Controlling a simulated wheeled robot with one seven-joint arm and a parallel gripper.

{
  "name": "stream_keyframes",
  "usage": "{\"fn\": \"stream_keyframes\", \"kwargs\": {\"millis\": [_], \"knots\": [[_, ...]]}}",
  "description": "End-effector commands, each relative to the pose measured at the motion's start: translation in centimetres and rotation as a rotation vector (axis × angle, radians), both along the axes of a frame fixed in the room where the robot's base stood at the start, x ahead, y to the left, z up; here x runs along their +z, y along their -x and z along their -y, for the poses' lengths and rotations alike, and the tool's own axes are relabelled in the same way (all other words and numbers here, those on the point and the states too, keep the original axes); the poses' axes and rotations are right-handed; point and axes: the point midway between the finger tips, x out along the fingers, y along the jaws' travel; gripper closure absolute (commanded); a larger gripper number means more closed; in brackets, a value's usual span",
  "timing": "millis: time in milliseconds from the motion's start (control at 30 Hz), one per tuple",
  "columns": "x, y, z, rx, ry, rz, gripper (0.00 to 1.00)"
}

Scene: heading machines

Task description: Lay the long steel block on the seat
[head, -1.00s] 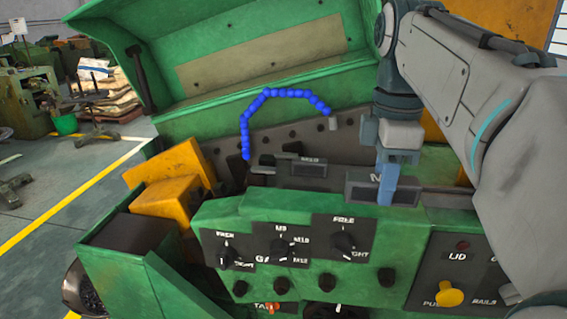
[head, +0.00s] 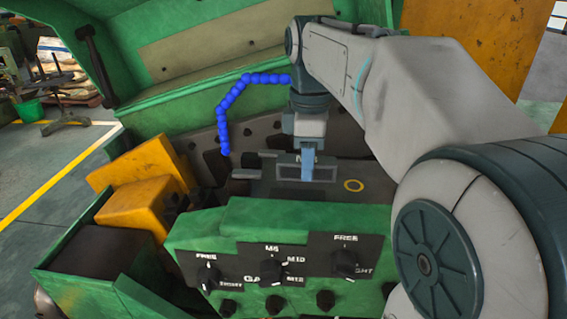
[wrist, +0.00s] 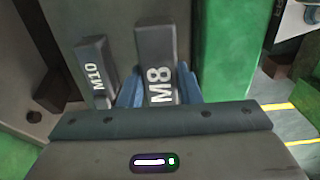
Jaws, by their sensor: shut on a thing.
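My gripper (head: 307,174) has its blue fingers shut on a dark steel block marked M8 (wrist: 157,50), over the dark bed inside the green machine. In the wrist view, the fingers (wrist: 158,92) lie on both sides of the M8 block. A second block marked M10 (wrist: 94,68) stands beside it on the left, apart from the fingers. In the head view, the held block (head: 289,172) covers part of what lies behind it. I cannot tell for sure which surface is the seat, or whether the held block touches anything below.
A blue segmented hose (head: 224,118) arches behind. The green control panel (head: 270,222) with knobs stands in front. Yellow blocks (head: 140,180) are on the left, and the raised green cover (head: 200,60) is behind.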

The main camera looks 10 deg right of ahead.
Motion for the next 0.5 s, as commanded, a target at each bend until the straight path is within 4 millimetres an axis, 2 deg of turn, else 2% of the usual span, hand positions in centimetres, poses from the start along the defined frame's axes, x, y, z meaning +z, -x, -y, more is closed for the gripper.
{"fn": "stream_keyframes", "kwargs": {"millis": [100, 200, 267, 500], "knots": [[-0.8, -1.3, -0.9, 0.001, 0.001, 0.000, 1.00], [-1.1, -1.7, -1.2, 0.000, 0.001, 0.003, 1.00], [-1.5, -1.8, -1.3, -0.001, 0.001, 0.002, 1.00], [-4.6, -1.8, -1.3, -0.002, 0.000, 0.001, 1.00]]}}
